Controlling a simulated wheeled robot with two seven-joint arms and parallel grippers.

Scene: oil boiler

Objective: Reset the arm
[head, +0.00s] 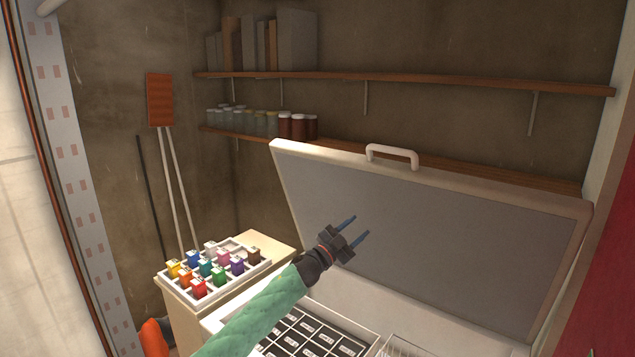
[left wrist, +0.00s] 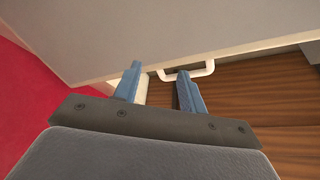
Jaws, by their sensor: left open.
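My left gripper (head: 355,230) is raised in front of the grey inner face of the open lid (head: 420,230). Its two blue fingers are spread apart with nothing between them, and they also show in the left wrist view (left wrist: 157,88). In that view the lid edge and its white handle (left wrist: 188,70) lie beyond the fingertips; I cannot tell the exact gap. My left arm in a green sleeve comes up from the lower edge of the head view. My right gripper is not in view.
Below the arm, the open box holds a dark labelled grid (head: 310,338) and a wire basket (head: 398,347). At left, a white tray (head: 162,274) of several coloured blocks stands on a cabinet. Shelves (head: 420,82) with books and jars line the back wall. A red surface (head: 610,260) borders the right.

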